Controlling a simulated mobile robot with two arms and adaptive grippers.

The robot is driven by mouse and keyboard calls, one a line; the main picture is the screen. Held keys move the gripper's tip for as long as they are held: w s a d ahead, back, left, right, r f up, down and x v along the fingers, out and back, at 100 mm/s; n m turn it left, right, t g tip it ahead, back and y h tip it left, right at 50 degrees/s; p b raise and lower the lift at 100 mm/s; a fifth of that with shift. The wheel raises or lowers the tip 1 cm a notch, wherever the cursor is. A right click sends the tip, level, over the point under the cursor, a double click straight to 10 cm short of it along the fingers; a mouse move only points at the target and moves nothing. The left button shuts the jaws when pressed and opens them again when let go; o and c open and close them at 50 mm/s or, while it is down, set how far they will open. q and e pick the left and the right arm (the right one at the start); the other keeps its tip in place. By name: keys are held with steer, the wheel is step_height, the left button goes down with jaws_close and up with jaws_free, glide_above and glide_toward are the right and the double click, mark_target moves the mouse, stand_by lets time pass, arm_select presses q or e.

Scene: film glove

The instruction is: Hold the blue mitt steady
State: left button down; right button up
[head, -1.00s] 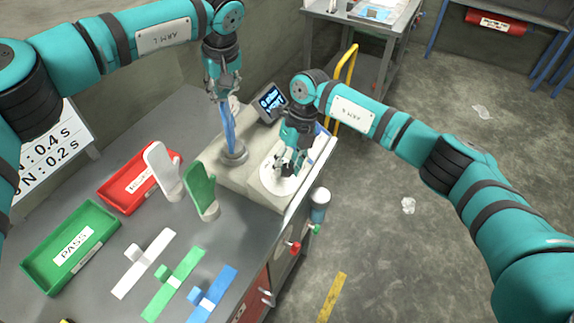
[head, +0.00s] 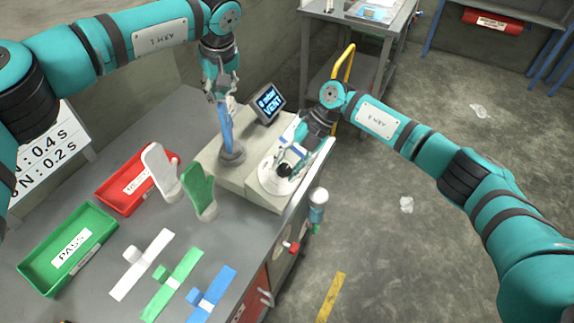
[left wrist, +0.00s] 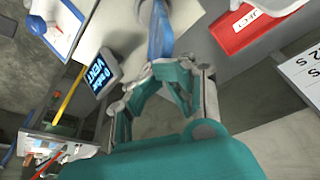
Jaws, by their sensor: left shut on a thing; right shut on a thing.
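The blue mitt (head: 226,127) stands upright on a round grey base on the light tester box (head: 213,165). My left gripper (head: 222,98) is shut on the upper part of the mitt from above. In the left wrist view the mitt (left wrist: 160,38) runs away from between my left fingers (left wrist: 155,85). My right gripper (head: 287,160) is shut on a small black knob (head: 284,171) on the white round dial (head: 268,181).
A white mitt (head: 161,168) and a green mitt (head: 199,188) stand in front of the box. A red tray (head: 108,204) and a green PASS tray (head: 38,271) lie at left. White, green and blue strips lie on the front bench.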

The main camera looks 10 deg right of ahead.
arm_select(q)
steer(key=shift+f, duration=0.2)
arm_select(e)
steer(key=shift+s+f, duration=0.1)
steer(key=o, duration=1.1)
steer(key=shift+o, duration=0.2)
steer(key=v, duration=1.2)
arm_select(q)
steer(key=shift+r, duration=0.1)
arm_select(e)
steer(key=shift+s, duration=0.1)
